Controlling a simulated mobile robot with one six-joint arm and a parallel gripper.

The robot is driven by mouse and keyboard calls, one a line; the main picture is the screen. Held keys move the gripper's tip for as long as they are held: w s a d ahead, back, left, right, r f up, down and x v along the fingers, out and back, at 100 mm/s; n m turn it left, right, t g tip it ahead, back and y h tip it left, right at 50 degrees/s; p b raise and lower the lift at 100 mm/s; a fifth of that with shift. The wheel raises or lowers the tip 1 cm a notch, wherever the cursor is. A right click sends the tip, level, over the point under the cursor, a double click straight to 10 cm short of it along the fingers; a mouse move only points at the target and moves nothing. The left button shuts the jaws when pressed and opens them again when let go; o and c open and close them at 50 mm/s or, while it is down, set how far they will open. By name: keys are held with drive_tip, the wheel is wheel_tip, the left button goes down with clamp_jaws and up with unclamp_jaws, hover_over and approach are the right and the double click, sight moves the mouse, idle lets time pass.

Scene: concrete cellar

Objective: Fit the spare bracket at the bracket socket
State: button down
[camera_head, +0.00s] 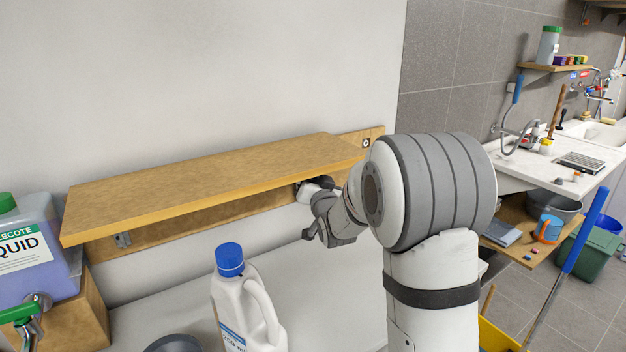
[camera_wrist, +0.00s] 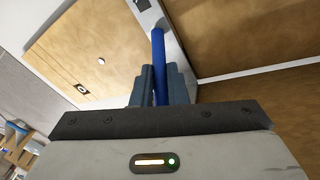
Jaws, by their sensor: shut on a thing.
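My gripper (camera_wrist: 155,85) is shut on a narrow blue bar (camera_wrist: 158,50), which stands between its fingers; I take it to be part of the spare bracket. The bar's far end meets a grey strip (camera_wrist: 177,50) by the wood. In the head view my gripper (camera_head: 312,190) is under the right part of the wooden shelf (camera_head: 200,185), close to the backboard, and what it holds is mostly hidden. A small dark-framed fitting (camera_head: 366,142) shows on the backboard's right end. I cannot tell which mark is the bracket socket.
A white jug with a blue cap (camera_head: 230,260) stands below the shelf. A purple liquid container (camera_head: 30,250) is at the left. A blue-handled pole (camera_head: 585,230) leans at the right, near the sink counter (camera_head: 540,160). The grey surface under the shelf has some free room.

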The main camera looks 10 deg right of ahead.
drive_tip(key=c, duration=1.3)
unclamp_jaws()
drive_tip(key=shift+c, duration=0.2)
drive_tip(key=s+b, duration=0.1)
drive_tip(key=s, duration=0.6)
drive_tip(key=shift+s+d+f, duration=0.25)
drive_tip(key=shift+s+d, duration=0.1)
drive_tip(key=shift+d, duration=0.05)
drive_tip(key=s+f+n+g+p, duration=0.1)
drive_tip(key=s+g, duration=0.7)
drive_tip(key=s, duration=0.8)
drive_tip(key=s+f+n+g+h+p, duration=0.1)
drive_tip(key=s+g, duration=0.7)
drive_tip(key=s, duration=0.9)
wheel_tip(320, 180, down, 4)
drive_tip(key=shift+s+d+r+n+h+p, duration=0.15)
drive_tip(key=shift+s+d+n+h+p, duration=0.2)
drive_tip(key=shift+n+p, duration=0.6)
